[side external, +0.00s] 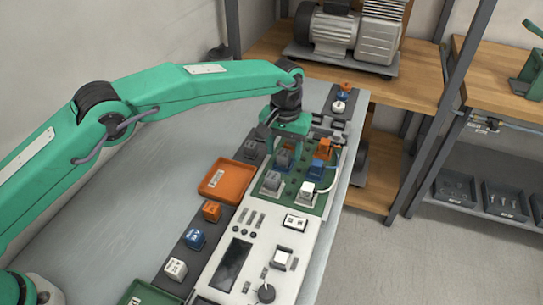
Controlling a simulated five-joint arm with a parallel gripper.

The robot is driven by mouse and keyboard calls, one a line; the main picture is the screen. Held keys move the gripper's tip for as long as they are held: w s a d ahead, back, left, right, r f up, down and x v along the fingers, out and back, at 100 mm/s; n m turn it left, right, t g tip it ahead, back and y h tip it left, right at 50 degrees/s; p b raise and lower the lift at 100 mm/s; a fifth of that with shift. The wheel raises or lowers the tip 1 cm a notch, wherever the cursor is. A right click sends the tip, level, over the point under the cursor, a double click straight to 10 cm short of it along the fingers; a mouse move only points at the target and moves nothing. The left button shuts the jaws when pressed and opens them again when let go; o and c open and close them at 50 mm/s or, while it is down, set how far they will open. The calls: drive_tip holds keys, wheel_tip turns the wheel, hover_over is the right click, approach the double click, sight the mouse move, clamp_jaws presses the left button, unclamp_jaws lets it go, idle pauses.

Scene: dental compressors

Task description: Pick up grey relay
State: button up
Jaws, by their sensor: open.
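A green socket board (291,202) sits on the white test panel and carries several small block relays. A grey relay (273,181) stands upright at its near left. Another greyish block (283,161) is farther back, between or just behind my gripper's fingers and partly hidden. My gripper (286,157) points down over the back of the board, open around or just in front of that block. Whether the fingers touch it I cannot tell. A blue relay (315,170), an orange relay (322,149) and a white relay (308,192) stand on the board to the right.
An orange tray (226,180) lies left of the board. A dark strip holds an orange block (211,211), a blue block (194,238) and a white block (175,269). A cable loops at the board's right. The grey table at left is clear.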

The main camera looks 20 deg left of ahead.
sight(284, 153)
drive_tip(key=shift+f, duration=0.1)
idle(0.4)
drive_tip(key=c, duration=1.1)
drive_tip(key=shift+r, duration=1.8)
drive_tip(key=s+d+r, duration=0.2)
drive_tip(key=s, duration=0.1)
drive_tip(key=s+d+r, duration=0.1)
drive_tip(key=s+r, duration=0.2)
drive_tip(key=s, duration=0.1)
drive_tip(key=s+d+r, duration=0.2)
drive_tip(key=s, duration=0.1)
drive_tip(key=shift+s+d+r, duration=0.15)
drive_tip(key=shift+d+r, duration=0.1)
drive_tip(key=shift+d, duration=0.05)
